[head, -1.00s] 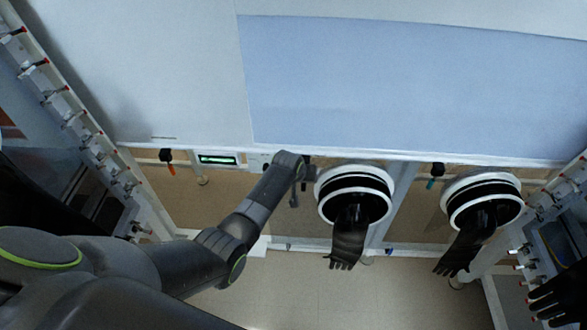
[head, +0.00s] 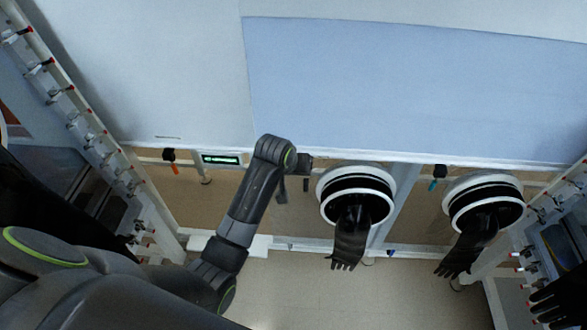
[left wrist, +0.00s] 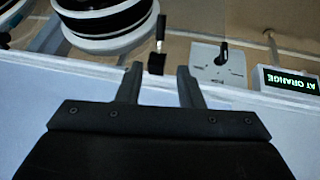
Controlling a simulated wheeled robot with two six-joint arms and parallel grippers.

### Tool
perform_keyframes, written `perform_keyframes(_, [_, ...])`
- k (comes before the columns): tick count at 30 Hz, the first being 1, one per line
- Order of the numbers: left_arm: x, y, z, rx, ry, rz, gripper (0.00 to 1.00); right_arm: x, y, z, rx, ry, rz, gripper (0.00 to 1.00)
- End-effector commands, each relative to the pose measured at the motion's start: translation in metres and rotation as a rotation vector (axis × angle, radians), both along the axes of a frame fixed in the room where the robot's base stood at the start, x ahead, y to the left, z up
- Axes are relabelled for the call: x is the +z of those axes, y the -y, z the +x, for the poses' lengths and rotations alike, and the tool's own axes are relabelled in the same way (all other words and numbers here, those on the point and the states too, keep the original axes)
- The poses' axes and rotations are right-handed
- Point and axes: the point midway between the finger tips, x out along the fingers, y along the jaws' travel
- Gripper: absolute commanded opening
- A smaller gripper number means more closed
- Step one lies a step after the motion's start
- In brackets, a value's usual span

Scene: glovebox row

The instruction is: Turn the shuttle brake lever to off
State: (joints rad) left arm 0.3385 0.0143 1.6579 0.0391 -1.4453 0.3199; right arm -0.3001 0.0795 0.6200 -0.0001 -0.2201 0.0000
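A white plate with a small black lever (left wrist: 222,54) shows in the left wrist view, right of my left gripper (left wrist: 158,72). The lever points toward the top of that picture, and I cannot read its markings. It looks like the brake lever. In the head view my arm hides that plate. The gripper's two fingers are apart and empty. A black block with a thin pale-tipped stem (left wrist: 157,60) appears between the fingertips in the picture, beyond them; I cannot tell if they touch. My right gripper is not in view.
A lit display (head: 220,160) is left of my arm; in the left wrist view it reads "AT ORANGE", upside down. Two round glove ports (head: 357,192) with black gloves hanging are to the right. Orange-tipped (head: 172,162) and teal-tipped (head: 437,176) black fittings hang along the rail.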

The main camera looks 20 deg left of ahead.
Motion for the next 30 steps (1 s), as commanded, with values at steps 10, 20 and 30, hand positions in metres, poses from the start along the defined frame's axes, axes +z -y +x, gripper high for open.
perform_keyframes(10, [0.015, -0.001, -0.009, 0.000, -0.001, 0.000, 0.34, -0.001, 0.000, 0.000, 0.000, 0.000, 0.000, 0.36])
perform_keyframes(20, [0.015, -0.001, -0.009, 0.000, 0.000, 0.000, 0.34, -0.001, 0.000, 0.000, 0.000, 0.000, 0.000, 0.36])
perform_keyframes(30, [0.015, -0.001, -0.009, 0.000, 0.000, 0.000, 0.34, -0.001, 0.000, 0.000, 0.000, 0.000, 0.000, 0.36])
